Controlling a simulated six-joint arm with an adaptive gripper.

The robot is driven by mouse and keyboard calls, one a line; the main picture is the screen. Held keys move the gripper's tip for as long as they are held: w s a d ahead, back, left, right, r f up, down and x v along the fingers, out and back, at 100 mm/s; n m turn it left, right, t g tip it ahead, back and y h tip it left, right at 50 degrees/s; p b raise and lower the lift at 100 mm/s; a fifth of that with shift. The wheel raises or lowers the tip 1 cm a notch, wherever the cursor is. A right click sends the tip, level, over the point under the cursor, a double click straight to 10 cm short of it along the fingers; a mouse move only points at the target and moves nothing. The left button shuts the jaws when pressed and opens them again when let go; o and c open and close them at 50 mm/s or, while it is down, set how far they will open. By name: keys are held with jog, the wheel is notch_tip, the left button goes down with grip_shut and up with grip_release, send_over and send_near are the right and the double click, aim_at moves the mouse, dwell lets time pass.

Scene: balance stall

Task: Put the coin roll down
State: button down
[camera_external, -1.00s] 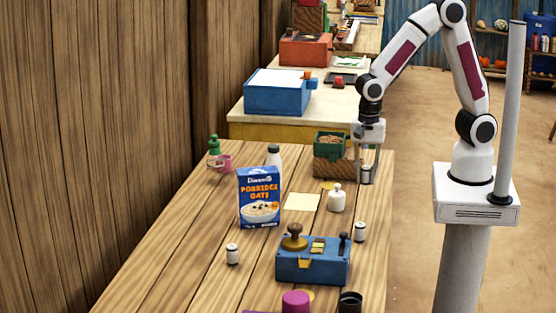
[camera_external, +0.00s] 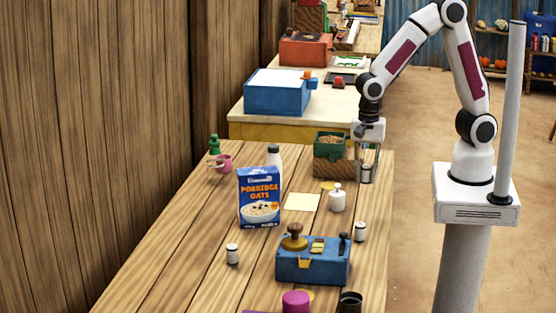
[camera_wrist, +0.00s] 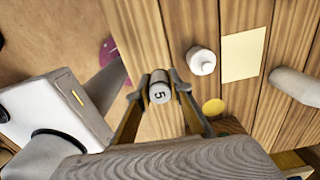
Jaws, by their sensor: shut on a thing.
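The coin roll (camera_wrist: 160,95), a small grey cylinder with a dark "5" on its pale face, is between my fingertips in the wrist view. My gripper (camera_wrist: 160,84) is shut on it, one finger on each side. In the outside view my gripper (camera_external: 367,163) points down at the table's far right edge, with the coin roll (camera_external: 365,174) low between its fingers. I cannot tell whether the roll touches the wood.
A wooden crate (camera_external: 328,168) with a green bin stands just left of my gripper. Bare planks (camera_external: 180,235) lie at left.

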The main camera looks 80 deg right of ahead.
jog(key=shift+n, duration=0.3)
jog(key=n, duration=0.4)
jog(key=shift+w+a, duration=0.1)
jog(key=shift+w, duration=0.15)
jog(key=n, duration=0.4)
jog(key=shift+w, duration=0.4)
jog(key=w+d+f+n, duration=0.1)
jog(key=w+d+n, duration=0.1)
jog(key=d, duration=0.3)
jog(key=w+d+f+n, duration=0.2)
jog(key=d+n, duration=0.2)
jog(key=d, duration=0.1)
jog(key=w+d+f+n, duration=0.1)
jog(key=w+d+n, duration=0.1)
jog(key=d+n, duration=0.2)
jog(key=shift+d+f, duration=0.3)
jog(key=shift+d, duration=0.35)
jog(key=shift+a, duration=0.15)
